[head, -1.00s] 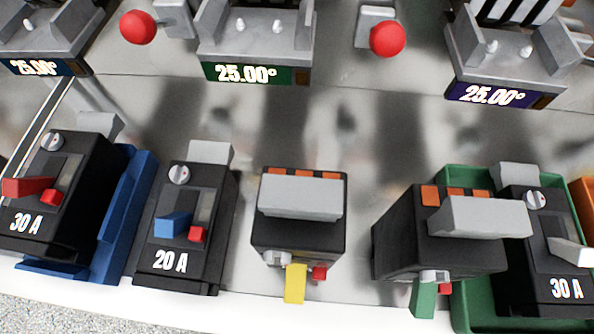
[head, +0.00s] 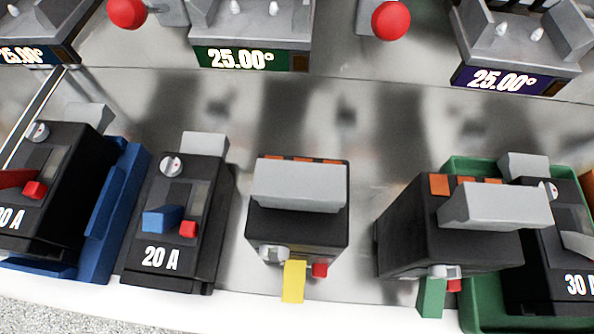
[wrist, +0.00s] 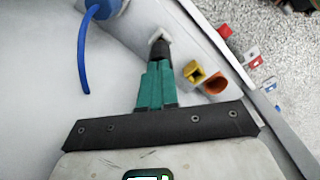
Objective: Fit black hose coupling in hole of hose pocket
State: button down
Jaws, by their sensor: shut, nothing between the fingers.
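My gripper (wrist: 160,54) shows in the wrist view, its two teal fingers together and shut, pointing up the picture. A dark piece at the fingertips meets a small pale square-edged part (wrist: 165,37) on the light wall. I cannot tell whether this dark piece is the black tips of my fingers or the black hose coupling. Beside it are a yellow square-mouthed socket (wrist: 194,72) and an orange round-mouthed socket (wrist: 215,84). I cannot tell which part is the hose pocket. My gripper is not in the head view.
A blue part with a curved blue hose (wrist: 82,50) is at upper left in the wrist view. The head view shows a 20 A breaker (head: 178,215), a blue tray (head: 115,205), a green tray (head: 470,168) and red knobs (head: 391,19).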

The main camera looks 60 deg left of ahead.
jog(key=shift+s+d, duration=0.1)
notch_tip(320, 180, up, 3)
jog(key=p, duration=0.3)
jog(key=shift+r+p, duration=0.1)
jog(key=shift+p, duration=0.25)
